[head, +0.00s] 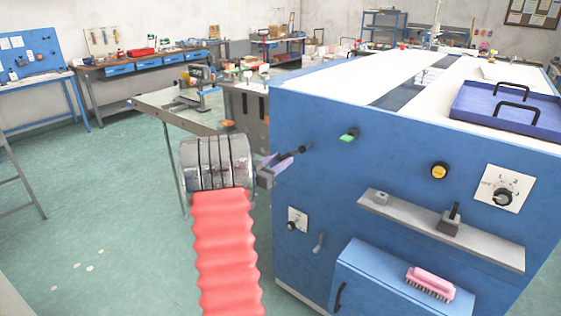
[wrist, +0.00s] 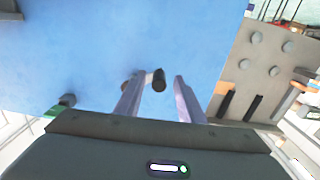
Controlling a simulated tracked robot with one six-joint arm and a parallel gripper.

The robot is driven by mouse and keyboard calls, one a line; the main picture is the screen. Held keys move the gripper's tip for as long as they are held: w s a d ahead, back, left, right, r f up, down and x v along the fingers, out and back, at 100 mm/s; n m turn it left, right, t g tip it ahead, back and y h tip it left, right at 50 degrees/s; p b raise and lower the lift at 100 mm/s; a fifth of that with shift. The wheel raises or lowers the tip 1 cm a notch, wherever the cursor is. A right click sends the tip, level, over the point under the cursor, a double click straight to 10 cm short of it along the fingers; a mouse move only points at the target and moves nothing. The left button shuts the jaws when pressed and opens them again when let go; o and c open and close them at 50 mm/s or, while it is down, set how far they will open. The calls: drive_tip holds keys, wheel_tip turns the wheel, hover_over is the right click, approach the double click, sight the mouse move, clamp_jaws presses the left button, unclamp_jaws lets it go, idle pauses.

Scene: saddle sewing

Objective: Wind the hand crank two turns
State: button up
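The hand crank (head: 303,149) appears as a dark handle on the left part of the blue machine's front, right by my gripper. In the wrist view its black grip (wrist: 159,80) stands out from the blue panel, with a brownish hub beside it. My gripper (head: 281,157) reaches in from the left in the head view, its pale purple fingers pointing at the crank. In the wrist view the fingers of my gripper (wrist: 157,84) are apart, one on each side of the black grip, with gaps showing. Part of the crank is hidden behind the fingers in the head view.
The blue machine (head: 300,205) fills the right side. Its front bears a green-tipped knob (head: 348,135), a yellow button (head: 439,170), a rotary dial (head: 503,197) and a grey shelf (head: 380,212). A pink brush (head: 431,283) lies on a lower blue ledge. Floor at left is open.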

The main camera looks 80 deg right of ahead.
drive_tip(key=shift+s+d, duration=0.15)
drive_tip(key=shift+d, duration=0.1)
drive_tip(key=shift+c, duration=0.5)
clamp_jaws()
drive_tip(key=shift+a, duration=0.1)
